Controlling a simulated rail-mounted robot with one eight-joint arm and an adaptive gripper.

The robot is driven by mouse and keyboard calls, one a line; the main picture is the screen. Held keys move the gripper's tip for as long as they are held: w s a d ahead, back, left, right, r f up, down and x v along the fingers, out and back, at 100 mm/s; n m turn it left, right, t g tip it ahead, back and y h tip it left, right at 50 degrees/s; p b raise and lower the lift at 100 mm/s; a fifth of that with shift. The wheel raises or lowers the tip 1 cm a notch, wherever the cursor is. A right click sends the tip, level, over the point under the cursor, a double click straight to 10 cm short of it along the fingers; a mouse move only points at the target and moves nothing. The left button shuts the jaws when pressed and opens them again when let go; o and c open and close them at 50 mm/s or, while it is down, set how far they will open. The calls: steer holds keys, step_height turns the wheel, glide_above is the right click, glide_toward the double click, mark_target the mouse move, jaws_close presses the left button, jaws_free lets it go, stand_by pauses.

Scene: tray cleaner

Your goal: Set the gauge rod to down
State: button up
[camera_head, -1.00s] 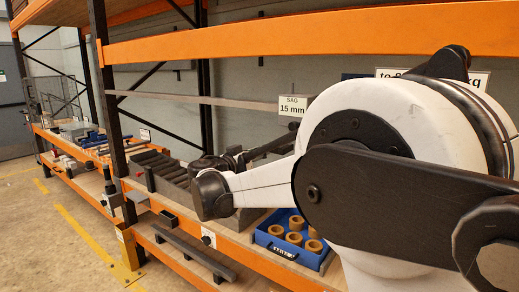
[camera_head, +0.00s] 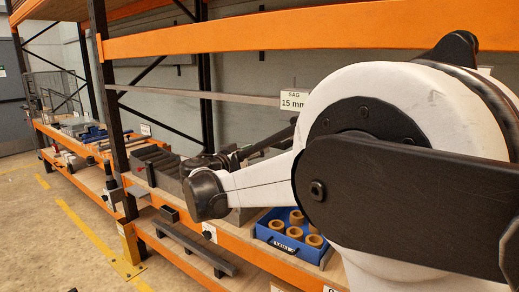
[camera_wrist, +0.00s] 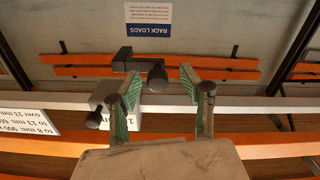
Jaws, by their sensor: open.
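In the wrist view my gripper (camera_wrist: 161,82) is open, its green-padded fingers apart. A dark block with a short bar and round knob (camera_wrist: 157,77) shows near and partly between the fingertips; I cannot tell whether it is the gauge rod or whether anything touches it. A grey piece with a dark round knob (camera_wrist: 94,120) is beside the left finger, partly hidden. In the head view an upright dark rod (camera_head: 109,178) stands at the front of the rack, left of my arm; I cannot tell if this is the gauge rod. My gripper cannot be made out clearly there.
A blue tray (camera_head: 274,241) with several tan rings sits on the shelf below my arm. A SAG 15 mm sign (camera_head: 293,101) hangs on the rail behind. Orange beams (camera_head: 300,34) cross above. The floor (camera_head: 50,245) at left is clear.

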steer(key=v, duration=0.9)
steer(key=shift+s+a, duration=0.2)
steer(key=shift+s, duration=0.05)
steer(key=shift+d, duration=0.15)
steer(key=s+d+f+n+g+y, duration=0.15)
steer(key=s+d, duration=0.25)
steer(key=d, duration=0.4)
steer(key=s+d+f+g+y, duration=0.1)
steer(key=s+d+f+g, duration=0.2)
steer(key=d, duration=0.5)
steer(key=s+d+f+n+g+y, duration=0.1)
steer(key=s+d+g, duration=0.1)
steer(key=s+d, duration=0.45)
steer(key=s+d+f+y, duration=0.2)
steer(key=s+f, duration=0.1)
steer(key=s, duration=0.4)
steer(key=s+d+f+n+g+y, duration=0.1)
steer(key=s+d+f+y, duration=0.1)
steer(key=s+f, duration=0.2)
steer(key=s+d+f+n+y, duration=0.1)
steer(key=s+d+f+y, duration=0.1)
steer(key=s, duration=0.7)
steer(key=shift+s+d+f, duration=0.35)
steer(key=shift+d+f, duration=0.05)
steer(key=shift+f, duration=0.3)
